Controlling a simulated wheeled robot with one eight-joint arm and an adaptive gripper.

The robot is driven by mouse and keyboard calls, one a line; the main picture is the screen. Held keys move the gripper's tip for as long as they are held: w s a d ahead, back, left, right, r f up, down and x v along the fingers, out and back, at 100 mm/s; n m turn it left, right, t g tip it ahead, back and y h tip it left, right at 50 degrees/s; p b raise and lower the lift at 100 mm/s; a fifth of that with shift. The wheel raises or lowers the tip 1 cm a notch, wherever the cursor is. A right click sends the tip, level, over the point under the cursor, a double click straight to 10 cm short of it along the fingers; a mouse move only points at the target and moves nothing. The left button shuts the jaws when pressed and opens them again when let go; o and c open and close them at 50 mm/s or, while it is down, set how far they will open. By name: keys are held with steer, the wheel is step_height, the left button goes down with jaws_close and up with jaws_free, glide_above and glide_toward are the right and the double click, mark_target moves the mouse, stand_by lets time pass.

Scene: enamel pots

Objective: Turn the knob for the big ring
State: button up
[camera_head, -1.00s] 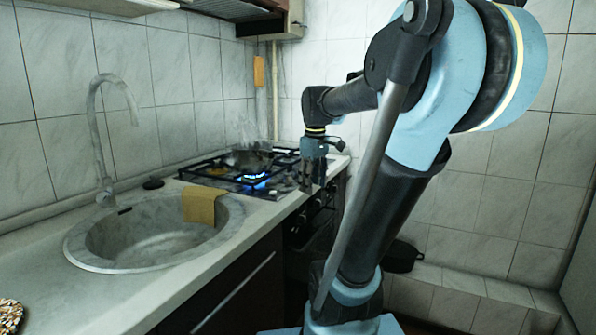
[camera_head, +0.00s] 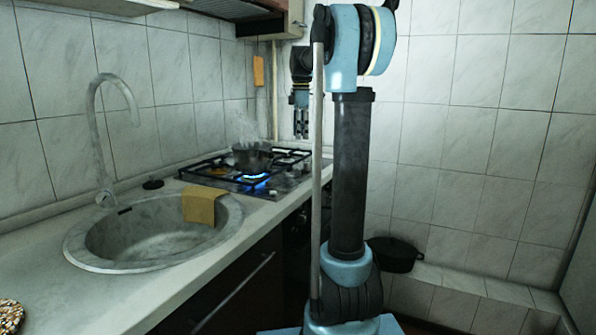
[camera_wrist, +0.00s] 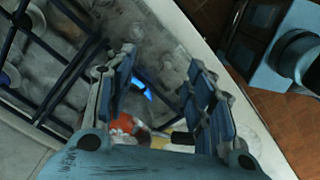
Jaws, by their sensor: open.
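The gas stove (camera_head: 282,181) stands at the far end of the counter. A blue flame (camera_head: 256,181) burns at its front burner; a blue flame also shows between the fingers in the wrist view (camera_wrist: 142,88). My gripper (camera_head: 301,135) is open, pointing down, raised above the stove's right end. In the wrist view my open fingers (camera_wrist: 160,75) have nothing clearly held between them.
A steaming dark pot (camera_head: 252,156) stands on the grate (camera_head: 212,171). The sink (camera_head: 155,240) with a yellow cloth (camera_head: 203,205) lies nearer on the counter. A black pot (camera_head: 393,254) rests on the low ledge at right.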

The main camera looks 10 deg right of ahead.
steer(key=r+n, duration=0.1)
steer(key=n, duration=0.1)
glide_above(298, 172)
steer(key=w, duration=0.2)
steer(key=f, duration=1.7)
steer(key=shift+s+d+f, duration=0.15)
steer(key=shift+d+f, duration=0.05)
steer(key=shift+c, duration=0.3)
